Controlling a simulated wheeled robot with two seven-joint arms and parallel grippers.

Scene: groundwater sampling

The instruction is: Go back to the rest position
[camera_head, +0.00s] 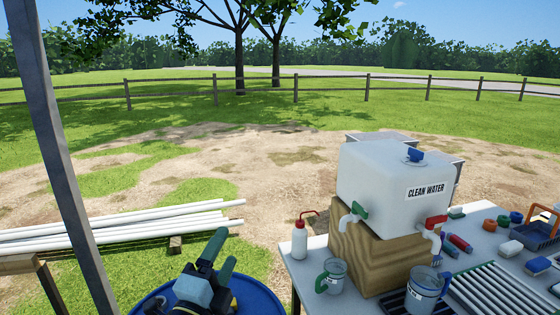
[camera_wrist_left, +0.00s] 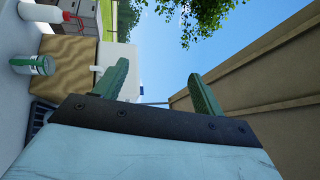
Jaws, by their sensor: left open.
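My left gripper (camera_head: 219,262) shows at the bottom of the head view, in front of the blue drum and left of the table. Its two green fingers are apart with nothing between them. In the left wrist view the same open fingers (camera_wrist_left: 160,88) point past the table toward the sky and trees. My right gripper is in neither view.
A table (camera_head: 292,267) at right bears a white clean water tank (camera_head: 375,180) on a wooden block (camera_head: 372,258), a wash bottle (camera_head: 299,242), mugs (camera_head: 334,277) and a drying rack (camera_head: 500,290). A blue drum (camera_head: 262,298) stands below my gripper. White pipes (camera_head: 120,226) lie at left beside a post (camera_head: 60,150).

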